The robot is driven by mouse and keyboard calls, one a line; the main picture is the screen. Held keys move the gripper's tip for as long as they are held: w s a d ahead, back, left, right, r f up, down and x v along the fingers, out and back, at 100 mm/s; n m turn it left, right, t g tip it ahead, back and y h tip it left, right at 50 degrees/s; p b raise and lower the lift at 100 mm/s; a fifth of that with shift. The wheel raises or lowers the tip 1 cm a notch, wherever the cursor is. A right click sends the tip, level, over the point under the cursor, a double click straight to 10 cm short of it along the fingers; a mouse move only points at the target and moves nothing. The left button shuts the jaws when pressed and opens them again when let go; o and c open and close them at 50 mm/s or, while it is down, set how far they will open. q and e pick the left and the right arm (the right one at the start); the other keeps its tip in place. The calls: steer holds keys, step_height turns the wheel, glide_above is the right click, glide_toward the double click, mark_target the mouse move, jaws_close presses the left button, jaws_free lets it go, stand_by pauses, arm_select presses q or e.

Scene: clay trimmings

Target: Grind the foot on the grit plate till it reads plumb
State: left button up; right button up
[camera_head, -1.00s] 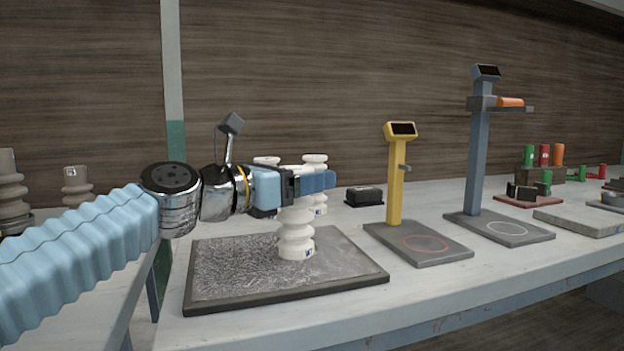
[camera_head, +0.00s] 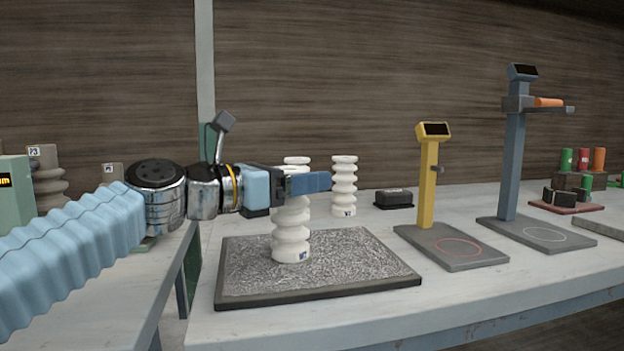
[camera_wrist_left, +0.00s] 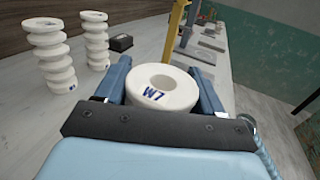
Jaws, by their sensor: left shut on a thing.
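A white ribbed piece (camera_head: 291,238) stands about upright on the dark-framed grit plate (camera_head: 400,272), toward its left side. Its foot appears to touch the grey speckled surface. My left gripper (camera_head: 312,183) is shut on the upper part of this piece and hides some of it. In the left wrist view, the piece's round top (camera_wrist_left: 163,84) has a central hole and the mark W7, and it sits between the two blue fingers. My right gripper is not in view.
Two other white ribbed pieces stand behind the plate, one at right (camera_head: 344,187). A black block (camera_head: 393,198), a yellow post stand (camera_head: 428,185) and a tall blue-grey stand (camera_head: 514,160) are farther right. A green box (camera_head: 14,190) with cut-off yellow lettering shows at far left.

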arm_select(q)
steer(key=shift+s+a, duration=0.25)
steer(key=shift+a, duration=0.5)
steer(key=shift+s+a, duration=0.25)
steer(key=shift+a, duration=0.5)
steer(key=shift+w+d+p, duration=0.15)
steer(key=shift+w+d, duration=0.1)
steer(key=shift+d, duration=0.5)
steer(key=shift+w+d+p, duration=0.15)
steer(key=shift+w+d, duration=0.05)
steer(key=shift+d, duration=0.55)
steer(key=shift+w+d+p, duration=1.35)
steer(key=shift+d+p, duration=0.2)
steer(key=shift+d, duration=2.65)
steer(key=shift+s+a+b, duration=0.25)
steer(key=shift+s+a, duration=0.2)
steer(key=shift+a, duration=0.95)
steer(key=shift+s+a+b, duration=0.2)
steer(key=shift+s+a, duration=0.2)
steer(key=shift+a, duration=0.95)
steer(key=shift+s+a+b, duration=0.25)
steer(key=shift+s+a, duration=0.2)
steer(key=shift+a, duration=0.95)
steer(key=shift+s+a, duration=0.25)
steer(key=shift+a, duration=0.55)
steer(key=shift+s+a, duration=0.25)
steer(key=shift+a, duration=0.5)
